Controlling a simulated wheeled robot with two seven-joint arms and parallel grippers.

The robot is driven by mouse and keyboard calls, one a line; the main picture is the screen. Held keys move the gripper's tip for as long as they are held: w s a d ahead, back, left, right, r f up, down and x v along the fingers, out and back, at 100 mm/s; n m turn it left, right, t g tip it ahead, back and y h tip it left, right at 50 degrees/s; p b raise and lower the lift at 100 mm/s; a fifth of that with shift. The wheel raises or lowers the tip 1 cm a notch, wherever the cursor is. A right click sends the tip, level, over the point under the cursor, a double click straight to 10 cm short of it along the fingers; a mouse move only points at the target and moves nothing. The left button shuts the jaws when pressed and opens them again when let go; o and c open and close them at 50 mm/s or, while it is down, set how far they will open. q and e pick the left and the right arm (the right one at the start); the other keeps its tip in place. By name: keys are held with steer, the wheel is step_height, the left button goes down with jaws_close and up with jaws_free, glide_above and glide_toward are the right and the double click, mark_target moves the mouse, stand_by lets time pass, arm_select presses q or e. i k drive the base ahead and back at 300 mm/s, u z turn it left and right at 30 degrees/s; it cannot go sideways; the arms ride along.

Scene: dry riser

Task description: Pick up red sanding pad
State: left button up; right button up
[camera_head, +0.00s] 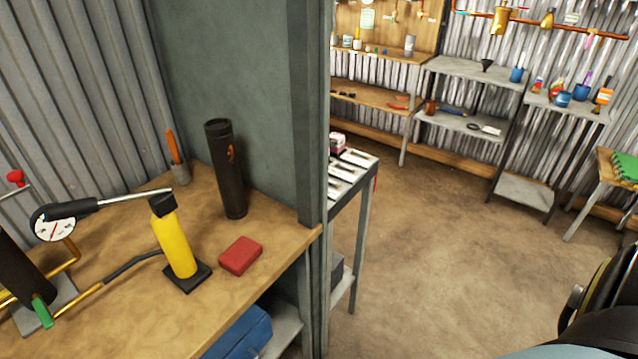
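A red block-shaped pad (240,255), which looks like the red sanding pad, lies flat on the wooden workbench (225,308) near its front right edge. It is just right of the black square base of a yellow cylinder (174,240), with a small gap between them. Nothing covers it. Neither of my grippers shows in the head view. A dark rounded part with a pale teal surface at the lower right edge looks like my own body or arm.
A tall black cylinder (227,170) stands behind the pad, near a grey-green partition (225,80). A round dial gauge (55,222) and brass pipework stand at left. A blue box (240,335) sits below the bench. Open floor (440,240) lies to the right.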

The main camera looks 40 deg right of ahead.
mark_target(242, 253)
steer(key=k, duration=1.15)
steer(key=z, duration=0.9)
steer(key=i, duration=1.25)
steer(key=z, duration=0.1)
